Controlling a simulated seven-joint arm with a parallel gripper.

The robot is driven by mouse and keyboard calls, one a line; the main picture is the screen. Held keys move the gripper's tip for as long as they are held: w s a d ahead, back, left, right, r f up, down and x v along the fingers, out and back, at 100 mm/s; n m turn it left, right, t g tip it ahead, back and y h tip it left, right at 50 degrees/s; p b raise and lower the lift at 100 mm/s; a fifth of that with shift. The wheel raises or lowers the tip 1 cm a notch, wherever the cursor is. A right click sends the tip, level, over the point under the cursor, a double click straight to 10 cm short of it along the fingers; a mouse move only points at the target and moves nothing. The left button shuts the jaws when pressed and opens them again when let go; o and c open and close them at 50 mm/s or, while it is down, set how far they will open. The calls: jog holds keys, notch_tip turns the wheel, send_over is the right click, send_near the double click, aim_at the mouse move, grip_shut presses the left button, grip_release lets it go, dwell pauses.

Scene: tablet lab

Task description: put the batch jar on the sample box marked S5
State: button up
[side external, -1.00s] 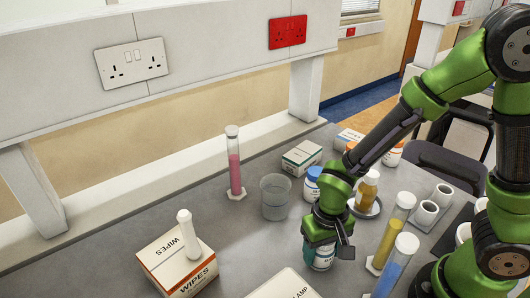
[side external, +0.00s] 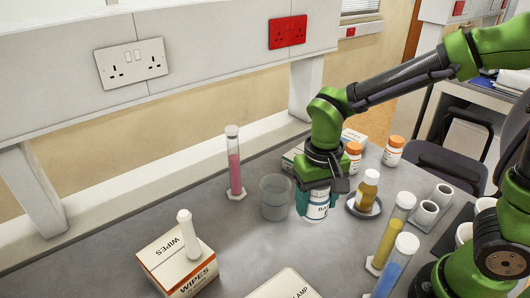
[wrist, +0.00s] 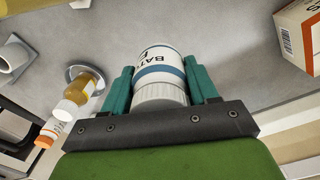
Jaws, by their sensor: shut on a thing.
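My gripper (side external: 316,196) is shut on the batch jar (side external: 318,210), a white jar with a dark-lettered label and a blue band. In the wrist view the jar (wrist: 160,68) sits between the two teal fingers, with its ribbed white cap toward the palm. I cannot read S5 on either box. Whether the jar is clear of the bench is hard to tell.
A glass beaker (side external: 275,197) stands close left of the jar. An amber bottle (side external: 367,190) on a round dish is close right. Orange-capped bottles (side external: 393,151), cylinders (side external: 390,238) and a wipes box (side external: 178,263) stand around. The bench in front is partly clear.

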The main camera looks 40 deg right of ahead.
jog(key=w+d+r+m, duration=0.1)
jog(key=w+d+r, duration=0.1)
jog(key=w+d, duration=0.8)
jog(key=w+d+r, duration=0.2)
jog(key=w+d, duration=0.8)
jog(key=d, duration=0.1)
jog(key=f, duration=0.5)
jog(key=shift+w+f, duration=0.25)
jog(key=shift+f, duration=2.05)
jog(key=shift+f, duration=0.2)
jog(key=o, duration=1.1)
